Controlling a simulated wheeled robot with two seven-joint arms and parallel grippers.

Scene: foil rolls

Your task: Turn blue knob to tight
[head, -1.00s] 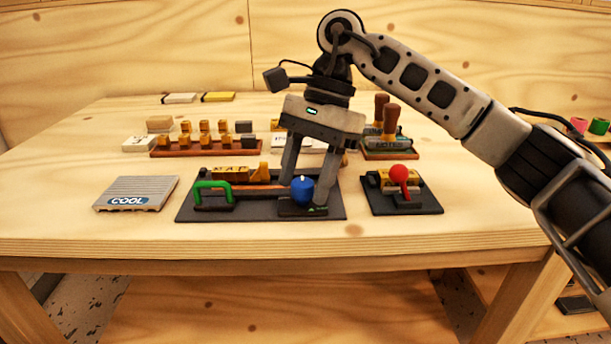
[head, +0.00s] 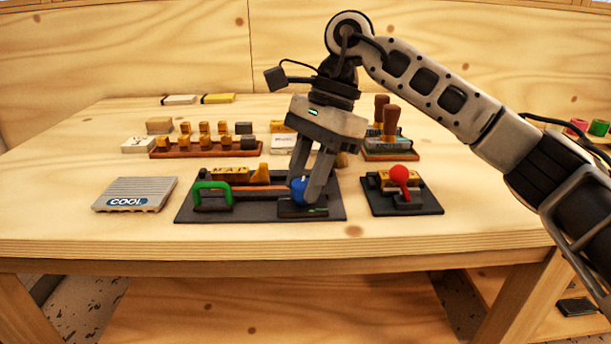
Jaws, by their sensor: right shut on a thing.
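The blue knob (head: 298,190) stands on the right part of a dark base plate (head: 245,210) on the table. My right gripper (head: 305,190) points down over it and is shut on the knob, with one finger partly in front of it. The knob's pointer and most of its right side are hidden by the finger, so its setting cannot be read. A small green mark shows on the plate below the knob. My left gripper is not in view.
A green handle (head: 212,190) stands on the same plate, left of the knob. A red-ball lever (head: 400,176) stands to the right. A grey COOL pad (head: 135,194) lies at left; wooden-handled stamps (head: 390,125) and a rack of small blocks (head: 205,148) stand behind.

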